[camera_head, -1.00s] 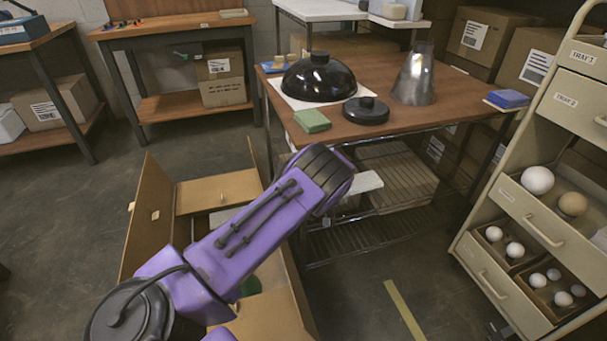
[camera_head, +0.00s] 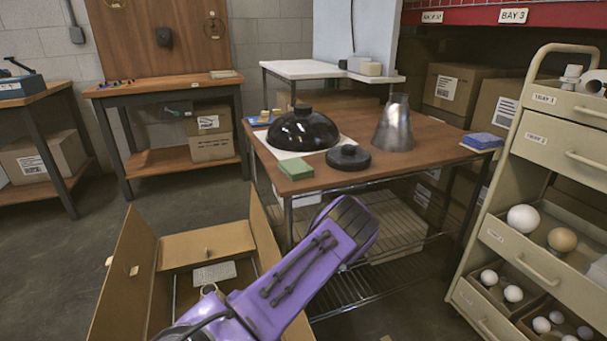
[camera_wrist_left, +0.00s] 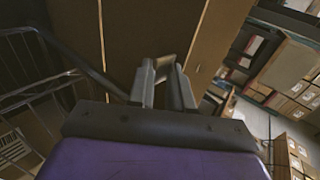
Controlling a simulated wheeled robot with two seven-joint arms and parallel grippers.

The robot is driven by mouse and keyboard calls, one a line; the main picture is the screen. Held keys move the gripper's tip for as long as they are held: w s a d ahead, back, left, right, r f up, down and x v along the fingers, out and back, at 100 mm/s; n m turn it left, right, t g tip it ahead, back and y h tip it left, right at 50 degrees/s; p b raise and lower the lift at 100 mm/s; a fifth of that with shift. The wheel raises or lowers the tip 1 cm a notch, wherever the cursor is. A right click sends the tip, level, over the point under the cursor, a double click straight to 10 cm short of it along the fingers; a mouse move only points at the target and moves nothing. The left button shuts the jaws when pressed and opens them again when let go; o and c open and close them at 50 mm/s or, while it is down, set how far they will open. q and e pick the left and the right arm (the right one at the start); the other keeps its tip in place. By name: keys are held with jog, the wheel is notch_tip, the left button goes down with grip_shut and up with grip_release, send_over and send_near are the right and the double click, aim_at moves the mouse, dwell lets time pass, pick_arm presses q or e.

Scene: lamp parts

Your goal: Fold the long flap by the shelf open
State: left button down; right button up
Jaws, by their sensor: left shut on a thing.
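An open cardboard box stands on the floor at the lower left of the head view. Its long flap by the shelf (camera_head: 265,230) stands up at a slant along the box's right side, partly behind my purple left arm. The opposite long flap (camera_head: 122,265) stands up at the left. My left gripper's fingers (camera_wrist_left: 165,78) show in the left wrist view, close together against brown cardboard (camera_wrist_left: 130,40), shut on the flap. In the head view the fingers are hidden behind my arm. My right gripper is not in view.
The wire shelf (camera_head: 375,285) under the wooden table stands close to the box's right side. A black dome (camera_head: 303,130), a black lid (camera_head: 348,159) and a metal cone (camera_head: 395,125) are on the table. A drawer cart (camera_head: 545,190) stands at the right.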

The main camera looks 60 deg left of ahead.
pick_arm(q)
jog(key=shift+s+d+f, duration=0.15)
jog(key=shift+f, duration=0.25)
jog(key=shift+s+d+f, duration=0.1)
jog(key=shift+d+f, duration=0.05)
jog(key=shift+f, duration=0.25)
jog(key=c, duration=1.3)
grip_release()
jog(key=shift+a+f, duration=0.1)
jog(key=shift+f, duration=0.05)
jog(key=shift+o, duration=1)
jog(key=shift+a+f+h, duration=0.1)
jog(key=shift+f+h, duration=0.1)
jog(key=shift+h, duration=0.1)
jog(key=shift+w+r, duration=0.1)
jog(key=shift+r, duration=0.1)
jog(key=shift+c, duration=1)
jog(key=v, duration=1.1)
jog(key=shift+r, duration=0.25)
